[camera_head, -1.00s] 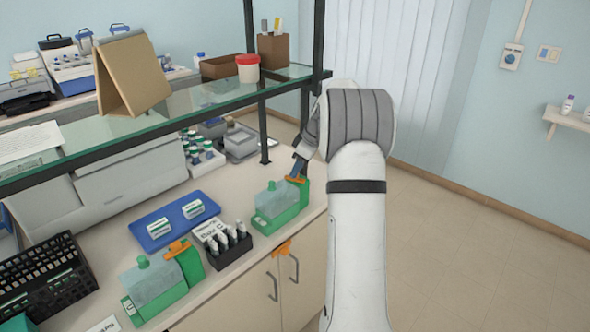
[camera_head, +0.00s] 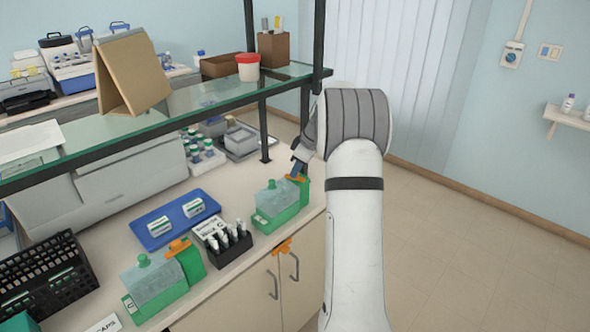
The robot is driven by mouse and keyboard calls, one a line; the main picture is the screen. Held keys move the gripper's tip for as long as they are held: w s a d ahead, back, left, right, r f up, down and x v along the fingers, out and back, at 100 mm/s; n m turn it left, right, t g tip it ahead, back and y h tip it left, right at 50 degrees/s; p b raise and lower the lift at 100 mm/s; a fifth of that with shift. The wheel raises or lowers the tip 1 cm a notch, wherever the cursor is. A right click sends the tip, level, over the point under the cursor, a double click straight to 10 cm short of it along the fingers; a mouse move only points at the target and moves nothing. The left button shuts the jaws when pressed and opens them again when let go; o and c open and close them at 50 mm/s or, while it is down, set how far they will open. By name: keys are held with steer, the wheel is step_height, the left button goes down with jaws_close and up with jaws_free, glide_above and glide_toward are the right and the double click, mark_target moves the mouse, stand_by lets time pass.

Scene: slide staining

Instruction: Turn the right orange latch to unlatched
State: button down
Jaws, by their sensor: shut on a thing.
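The right green box (camera_head: 275,217), with a pale translucent top and green knob, stands near the counter's right end. The right orange latch (camera_head: 296,178) is on top of the green block (camera_head: 305,190) at its right end. My gripper (camera_head: 298,170) reaches down from behind my arm and is shut on this latch. The fingers and part of the latch are small and partly hidden, so the latch's exact angle is hard to tell. A similar left green box (camera_head: 155,283) with its own orange latch (camera_head: 178,247) stands at the front left.
A black rack of vials (camera_head: 230,244) stands between the boxes, with a blue tray (camera_head: 165,229) behind it. The glass shelf (camera_head: 215,105) and its dark post (camera_head: 317,45) are close to my wrist. Another orange piece (camera_head: 283,247) is on the cabinet front below.

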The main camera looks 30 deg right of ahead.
steer(key=shift+a+f+m+b, duration=0.1)
steer(key=shift+f+m+b, duration=0.15)
steer(key=shift+m+b, duration=0.4)
steer(key=shift+s+r+m+t+h+b, duration=0.15)
steer(key=shift+m+t+h+b, duration=0.4)
steer(key=shift+m+b, duration=0.75)
steer(key=shift+m, duration=0.25)
steer(key=c, duration=1.4)
jaws_free()
steer(key=shift+r+h, duration=0.1)
steer(key=shift+h, duration=0.15)
steer(key=shift+r, duration=0.1)
steer(key=shift+r, duration=0.25)
steer(key=v, duration=0.7)
steer(key=shift+r, duration=0.1)
